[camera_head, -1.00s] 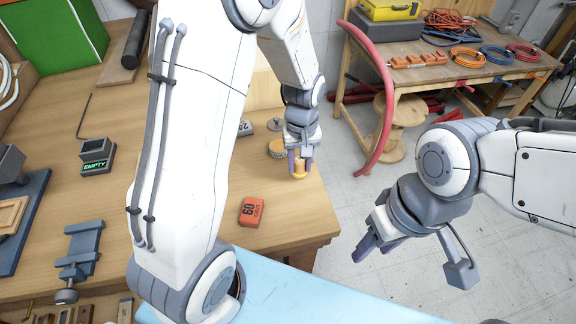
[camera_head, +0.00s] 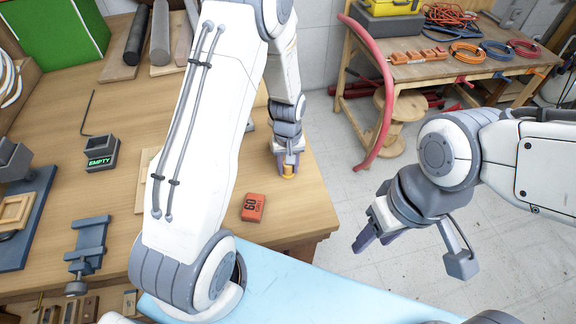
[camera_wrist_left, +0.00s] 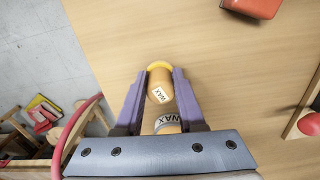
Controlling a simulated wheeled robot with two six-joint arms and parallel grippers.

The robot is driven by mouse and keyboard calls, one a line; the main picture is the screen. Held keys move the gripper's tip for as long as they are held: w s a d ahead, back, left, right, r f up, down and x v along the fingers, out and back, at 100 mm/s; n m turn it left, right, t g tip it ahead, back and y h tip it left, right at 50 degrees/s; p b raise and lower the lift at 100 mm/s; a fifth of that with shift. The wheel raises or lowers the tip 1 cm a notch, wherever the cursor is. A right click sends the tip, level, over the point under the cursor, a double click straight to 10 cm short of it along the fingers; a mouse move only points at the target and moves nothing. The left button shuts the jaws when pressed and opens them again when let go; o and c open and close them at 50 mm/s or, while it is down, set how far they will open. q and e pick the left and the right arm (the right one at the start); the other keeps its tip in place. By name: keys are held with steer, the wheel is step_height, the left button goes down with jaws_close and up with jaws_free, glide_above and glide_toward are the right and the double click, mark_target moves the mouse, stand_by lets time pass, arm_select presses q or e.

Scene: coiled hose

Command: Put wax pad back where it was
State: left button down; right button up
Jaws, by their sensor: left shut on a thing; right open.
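The wax pad (camera_wrist_left: 160,88) is a tan cylinder with a WAX label and a yellow end. My left gripper (camera_head: 287,166) is shut on it, and its yellow end (camera_head: 288,177) shows below the fingers in the head view, at the bench's right side. Whether it touches the bench is unclear. A second round item labelled WAX, like a tin (camera_wrist_left: 168,124), lies close behind it in the left wrist view and is partly covered by the gripper. My right gripper (camera_head: 374,236) is open and empty, over the floor right of the bench.
A red block marked 60 (camera_head: 253,207) lies on the wooden bench (camera_head: 290,220) near its front edge. A dark box reading EMPTY (camera_head: 101,154) and a blue clamp (camera_head: 88,245) stand at left. A red hose (camera_head: 384,100) hangs from the far table. Bare bench surrounds the 60 block.

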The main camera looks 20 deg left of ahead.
arm_select(q)
steer(key=c, duration=0.5)
jaws_free()
steer(key=shift+f, duration=0.15)
steer(key=shift+r, duration=0.2)
step_height(320, 180, up, 12)
steer(key=b, duration=0.2)
steer(key=s+d+r+m, duration=0.5)
steer(key=s+d+m, duration=0.2)
steer(key=s+d, duration=0.4)
steer(key=s+d+m, duration=0.1)
steer(key=s+m, duration=0.1)
steer(key=s, duration=0.2)
steer(key=s+d+r+m, duration=0.1)
steer(key=s+m, duration=0.1)
steer(key=s, duration=0.2)
steer(key=s+m+h, duration=0.1)
steer(key=s+m, duration=0.1)
steer(key=s, duration=0.2)
steer(key=shift+s+d+r, duration=0.1)
steer(key=shift+d+r, duration=0.25)
steer(key=shift+d, duration=0.05)
